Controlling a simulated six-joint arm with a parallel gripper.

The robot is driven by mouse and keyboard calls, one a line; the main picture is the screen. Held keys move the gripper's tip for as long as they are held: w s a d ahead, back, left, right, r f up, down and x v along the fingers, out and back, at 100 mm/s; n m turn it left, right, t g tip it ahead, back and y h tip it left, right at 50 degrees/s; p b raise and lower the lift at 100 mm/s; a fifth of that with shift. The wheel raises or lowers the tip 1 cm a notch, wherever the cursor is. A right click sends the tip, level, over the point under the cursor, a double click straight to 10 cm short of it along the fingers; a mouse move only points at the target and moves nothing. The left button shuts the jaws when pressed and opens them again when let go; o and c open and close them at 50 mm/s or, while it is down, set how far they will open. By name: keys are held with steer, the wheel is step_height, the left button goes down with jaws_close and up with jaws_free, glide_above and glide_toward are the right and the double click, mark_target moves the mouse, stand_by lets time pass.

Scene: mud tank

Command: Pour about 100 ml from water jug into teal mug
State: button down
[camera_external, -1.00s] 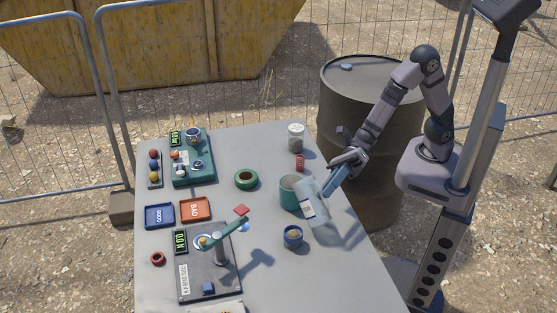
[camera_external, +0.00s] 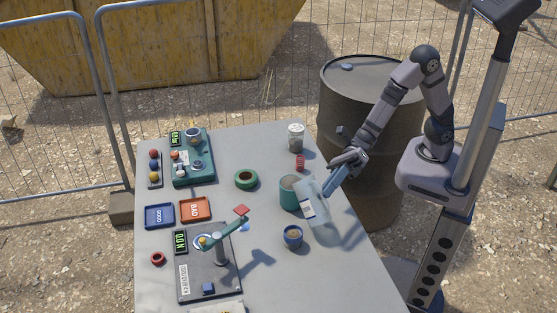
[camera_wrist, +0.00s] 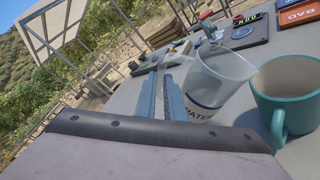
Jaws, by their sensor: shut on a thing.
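The clear water jug (camera_external: 316,205) has a white label band and is held tilted, its upper end leaning left toward the teal mug (camera_external: 288,198). My gripper (camera_external: 328,190) is shut on the jug from its right side. In the wrist view, my gripper's fingers (camera_wrist: 160,95) reach to the jug (camera_wrist: 212,85), whose label reads WATER in part. The teal mug also shows in the wrist view (camera_wrist: 285,95), upright on the table, close to the jug on the right, with its handle facing me. I cannot make out a stream of water or the level in the mug.
A green ring (camera_external: 246,179) lies left of the mug. A jar (camera_external: 296,136) and a red item (camera_external: 300,162) stand behind. A test stand (camera_external: 209,265) and trays (camera_external: 195,209) fill the left side.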

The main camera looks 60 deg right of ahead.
steer(key=shift+f, duration=0.1)
steer(key=b, duration=0.1)
steer(key=s+f+n+b, duration=0.1)
steer(key=b, duration=0.1)
steer(key=shift+a+f+h, duration=0.15)
steer(key=shift+a+h, duration=0.15)
steer(key=shift+h, duration=0.1)
steer(key=n+b, duration=0.1)
steer(key=s+a+b, duration=0.1)
steer(key=b, duration=0.1)
steer(key=shift+s+f+n+t+h, duration=0.3)
steer(key=shift+f+n+h, duration=0.05)
steer(key=shift+n+h, duration=0.05)
steer(key=s+f+n+b, duration=0.1)
steer(key=b, duration=0.3)
steer(key=s+a+f+n+t+h+b, duration=0.1)
steer(key=b, duration=0.3)
steer(key=s+f+n+t+h+b, duration=0.1)
steer(key=n+b, duration=0.1)
steer(key=b, duration=0.2)
steer(key=shift+s+a+f, duration=0.25)
steer(key=shift+a, duration=0.15)
steer(key=shift+b, duration=0.4)
